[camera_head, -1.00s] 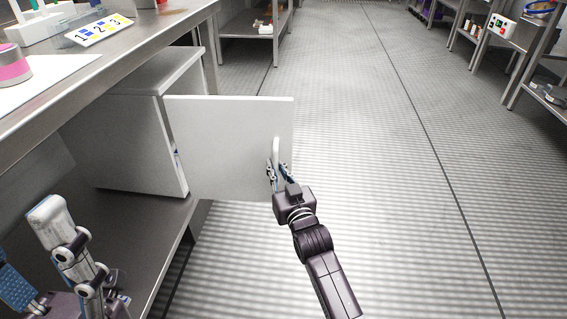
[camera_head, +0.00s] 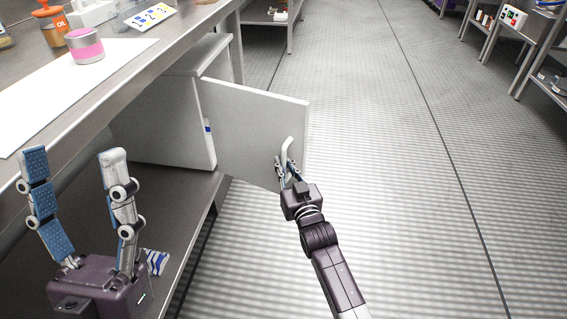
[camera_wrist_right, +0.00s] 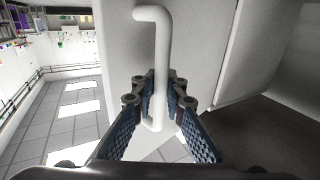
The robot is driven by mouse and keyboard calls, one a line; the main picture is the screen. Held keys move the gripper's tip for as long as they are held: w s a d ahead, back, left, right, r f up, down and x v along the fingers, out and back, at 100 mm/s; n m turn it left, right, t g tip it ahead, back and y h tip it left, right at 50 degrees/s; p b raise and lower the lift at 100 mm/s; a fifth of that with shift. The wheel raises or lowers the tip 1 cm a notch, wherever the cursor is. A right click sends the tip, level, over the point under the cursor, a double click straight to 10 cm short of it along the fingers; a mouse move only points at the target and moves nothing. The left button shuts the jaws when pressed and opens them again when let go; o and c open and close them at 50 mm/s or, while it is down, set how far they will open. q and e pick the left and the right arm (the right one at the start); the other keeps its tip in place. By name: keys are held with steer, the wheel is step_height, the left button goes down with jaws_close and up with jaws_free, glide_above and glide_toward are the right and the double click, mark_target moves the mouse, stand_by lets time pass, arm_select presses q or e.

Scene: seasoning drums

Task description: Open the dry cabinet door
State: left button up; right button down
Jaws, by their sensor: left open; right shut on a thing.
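The white dry cabinet (camera_head: 160,133) stands on the lower shelf under the steel table. Its door (camera_head: 248,125) is swung outward, away from the cabinet body, over the aisle. My right gripper (camera_head: 287,172) is shut on the door's white handle (camera_head: 288,147). In the right wrist view the handle (camera_wrist_right: 153,50) runs down between the blue finger pads of the right gripper (camera_wrist_right: 158,100). My left gripper (camera_head: 76,170) is open and empty, fingers pointing up, beside the table's front edge at the left. The cabinet's inside is mostly hidden behind the door.
On the steel table (camera_head: 75,112) stand a pink-banded tin (camera_head: 86,47), an orange-lidded oil jar (camera_head: 50,25) and a numbered card (camera_head: 151,16). The floor (camera_head: 400,200) to the right is clear. Shelving (camera_head: 533,40) stands at the far right.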

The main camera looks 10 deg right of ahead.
steer(key=shift+d+f, duration=0.1)
steer(key=shift+d, duration=0.1)
steer(key=c, duration=2.5)
jaws_free()
steer(key=o, duration=0.5)
steer(key=shift+s+d, duration=0.1)
steer(key=shift+s, duration=0.05)
steer(key=s, duration=1.2)
steer(key=shift+d, duration=0.3)
